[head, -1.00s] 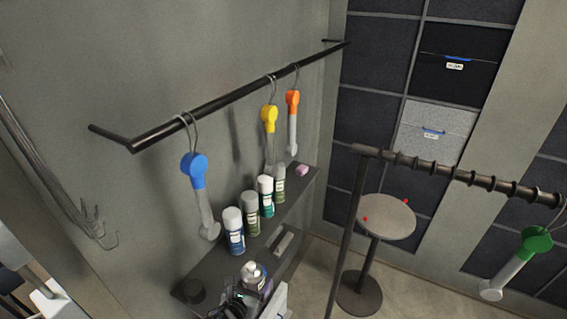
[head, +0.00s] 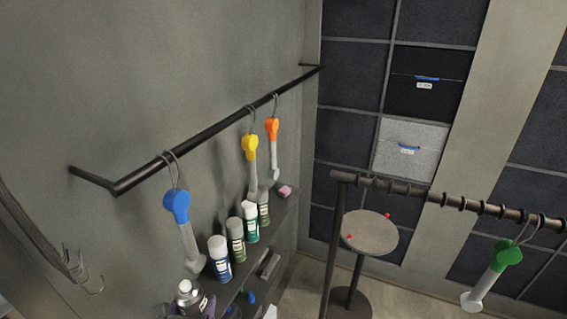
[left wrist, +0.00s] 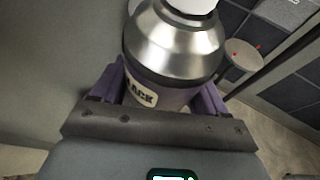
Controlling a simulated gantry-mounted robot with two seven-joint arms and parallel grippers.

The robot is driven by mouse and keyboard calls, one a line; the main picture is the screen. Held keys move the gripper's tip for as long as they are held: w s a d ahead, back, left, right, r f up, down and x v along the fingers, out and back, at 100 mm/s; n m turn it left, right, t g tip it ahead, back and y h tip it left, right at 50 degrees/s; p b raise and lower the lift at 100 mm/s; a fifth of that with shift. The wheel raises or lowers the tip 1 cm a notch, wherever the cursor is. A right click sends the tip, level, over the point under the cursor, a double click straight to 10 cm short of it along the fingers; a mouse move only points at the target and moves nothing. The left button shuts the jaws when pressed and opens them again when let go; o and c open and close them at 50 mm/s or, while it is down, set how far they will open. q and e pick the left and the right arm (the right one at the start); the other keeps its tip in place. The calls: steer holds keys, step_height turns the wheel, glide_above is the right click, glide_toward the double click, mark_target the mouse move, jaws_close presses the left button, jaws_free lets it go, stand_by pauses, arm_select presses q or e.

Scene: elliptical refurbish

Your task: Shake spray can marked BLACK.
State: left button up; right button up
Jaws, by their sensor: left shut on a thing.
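The spray can (left wrist: 175,45) fills the upper middle of the left wrist view. It has a silver shoulder, a white cap and a label on which "ACK" can be read. My left gripper (left wrist: 158,97) is shut on it, with a purple finger on each side. In the head view the can's silver top (head: 188,288) shows at the bottom, left of the shelf. My left gripper (head: 190,304) is around it there, partly cut off by the frame edge. My right gripper is in neither view.
Several other spray cans (head: 220,262) stand on the dark wall shelf (head: 284,213). Above it a black rail (head: 215,130) carries hangers with blue, yellow and orange-headed items. A round stand (head: 370,232) and a second rail (head: 430,192) are to the right.

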arm_select(q)
steer(key=f, duration=0.6)
steer(key=shift+s+d+f, duration=0.2)
steer(key=shift+s+f, duration=0.15)
steer(key=shift+s, duration=0.05)
steer(key=r, duration=0.7)
steer(key=shift+s+d+r, duration=0.15)
steer(key=shift+d+r, duration=0.05)
step_height(320, 180, down, 7)
steer(key=shift+a+f, duration=0.15)
steer(key=shift+f, duration=0.05)
step_height(320, 180, up, 7)
steer(key=shift+r, duration=0.1)
steer(key=f, duration=0.5)
steer(key=shift+w+a+f, duration=0.1)
steer(key=shift+w+a, duration=0.05)
steer(key=shift+w, duration=0.1)
steer(key=shift+s+d+f, duration=0.2)
steer(key=shift+f, duration=0.35)
steer(key=shift+s+d+f, duration=0.15)
steer(key=shift+s+f, duration=0.05)
steer(key=shift+f, duration=0.3)
steer(key=shift+w+a+r, duration=0.2)
steer(key=shift+w+a, duration=0.05)
steer(key=shift+w, duration=0.05)
steer(key=shift+s+d+f, duration=0.1)
steer(key=shift+d, duration=0.05)
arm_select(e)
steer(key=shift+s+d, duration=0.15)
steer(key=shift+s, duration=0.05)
